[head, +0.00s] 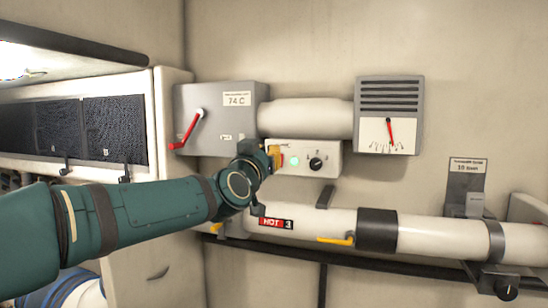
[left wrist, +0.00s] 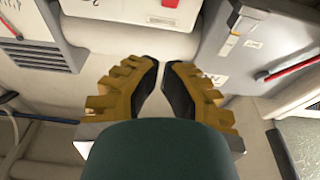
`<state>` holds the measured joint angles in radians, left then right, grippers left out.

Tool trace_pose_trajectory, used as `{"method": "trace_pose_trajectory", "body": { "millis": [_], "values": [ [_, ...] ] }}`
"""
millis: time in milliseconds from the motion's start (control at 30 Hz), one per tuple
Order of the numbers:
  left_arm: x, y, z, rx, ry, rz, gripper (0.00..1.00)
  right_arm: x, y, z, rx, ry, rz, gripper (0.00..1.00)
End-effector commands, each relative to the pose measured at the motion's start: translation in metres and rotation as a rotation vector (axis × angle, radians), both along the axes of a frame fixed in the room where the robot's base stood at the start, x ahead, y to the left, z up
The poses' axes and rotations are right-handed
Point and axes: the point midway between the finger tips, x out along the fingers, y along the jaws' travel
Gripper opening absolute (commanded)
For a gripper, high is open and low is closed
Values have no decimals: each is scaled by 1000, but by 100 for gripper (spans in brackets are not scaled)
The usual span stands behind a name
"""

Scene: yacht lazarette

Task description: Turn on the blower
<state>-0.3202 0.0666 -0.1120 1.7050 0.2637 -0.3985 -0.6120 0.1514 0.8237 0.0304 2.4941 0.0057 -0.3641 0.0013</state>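A pale control box (head: 333,146) is on the wall below a white cylinder (head: 305,118), probably the blower body. It carries a green button or lamp (head: 295,161) and a black rotary knob (head: 316,163). My left gripper (head: 274,155) is at the box's left end, with a small red part beside its fingers. Whether it touches is unclear. In the left wrist view, my left gripper (left wrist: 163,68) is partly open, with a narrow empty gap between its dark pads. The control box (left wrist: 130,10) and its red part (left wrist: 170,3) show at the top. My right gripper is out of view.
A grey box (head: 215,100) with a red lever (head: 186,130) and a 74 C label is left of the cylinder. A vented gauge unit (head: 389,115) is at its right. A white pipe (head: 430,236) runs below, with a HOT label and yellow lever (head: 335,241).

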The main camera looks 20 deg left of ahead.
Motion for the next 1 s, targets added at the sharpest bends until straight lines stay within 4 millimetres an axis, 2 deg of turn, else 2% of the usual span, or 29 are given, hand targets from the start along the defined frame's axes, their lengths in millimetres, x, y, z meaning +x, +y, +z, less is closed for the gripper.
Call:
{"method": "trace_pose_trajectory", "body": {
  "millis": [100, 300, 1000],
  "values": [
    [-19, 0, 6, -3, -3, -2, 0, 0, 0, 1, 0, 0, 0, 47],
    [-34, 1, 8, -2, -2, -1, 0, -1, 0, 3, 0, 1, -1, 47],
    [-37, 1, 9, -1, -2, -1, 0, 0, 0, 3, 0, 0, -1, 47]
  ]
}}
